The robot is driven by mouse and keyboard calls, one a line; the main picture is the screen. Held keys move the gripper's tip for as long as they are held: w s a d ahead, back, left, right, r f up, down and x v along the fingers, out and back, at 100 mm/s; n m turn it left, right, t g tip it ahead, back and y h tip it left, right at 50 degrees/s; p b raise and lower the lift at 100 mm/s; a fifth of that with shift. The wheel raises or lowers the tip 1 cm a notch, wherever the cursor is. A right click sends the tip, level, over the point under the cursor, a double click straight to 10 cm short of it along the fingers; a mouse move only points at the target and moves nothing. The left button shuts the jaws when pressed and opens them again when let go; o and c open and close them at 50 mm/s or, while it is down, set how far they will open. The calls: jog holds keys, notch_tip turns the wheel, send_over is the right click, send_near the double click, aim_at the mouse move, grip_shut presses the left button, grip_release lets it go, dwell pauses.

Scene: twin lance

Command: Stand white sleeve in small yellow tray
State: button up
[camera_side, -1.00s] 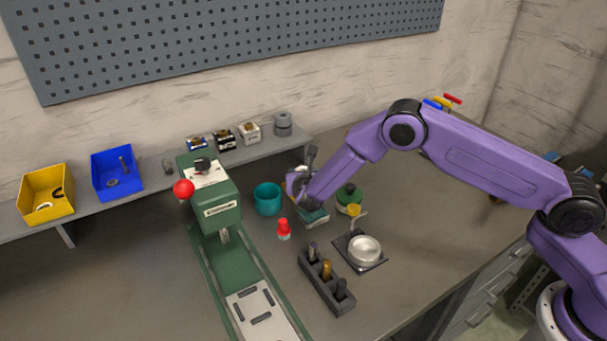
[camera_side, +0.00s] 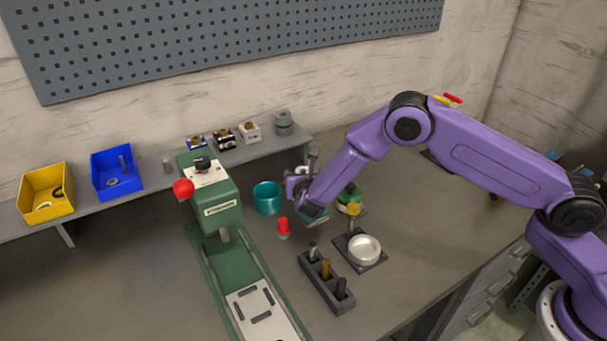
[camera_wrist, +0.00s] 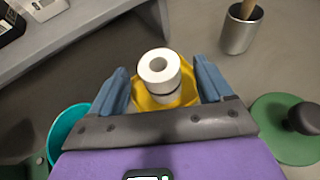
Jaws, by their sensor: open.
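The white sleeve (camera_wrist: 160,72) is upright in the wrist view, with its open round end facing up and a dark line around its side. It stands in the small yellow tray (camera_wrist: 188,92), whose edges show around its base. My gripper (camera_wrist: 164,82) is open, with one blue finger on each side of the sleeve and a visible gap to both. In the side view my gripper (camera_side: 313,215) is low over the bench and hides the sleeve and the tray.
A teal cup (camera_side: 267,197) stands left of my gripper, with a red-capped bottle (camera_side: 283,228) in front. A green round object (camera_wrist: 290,128) lies close on the right in the wrist view. A metal cup (camera_wrist: 239,30) stands beyond. A dark rack (camera_side: 326,283) is nearer the front.

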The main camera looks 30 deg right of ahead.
jog(key=v, duration=0.8)
jog(key=shift+s+a+r, duration=0.1)
jog(key=shift+s+a, duration=0.15)
jog(key=shift+s, duration=0.05)
jog(key=shift+r, duration=0.1)
jog(key=s+d+r+m+g+y, duration=0.2)
jog(key=s+d+r+m+g, duration=0.2)
jog(key=s, duration=0.9)
jog(key=s+d+r+m+g+y, duration=0.2)
jog(key=s+d+r+m+g, duration=0.2)
jog(key=s+m, duration=0.4)
jog(key=s+d+r+m+g+y, duration=0.2)
jog(key=s+d+m, duration=0.4)
jog(key=s, duration=1.1)
notch_tip(320, 180, up, 2)
jog(key=shift+s+d+r+g, duration=0.1)
jog(key=shift+s+d+g, duration=0.25)
jog(key=shift+g, duration=0.55)
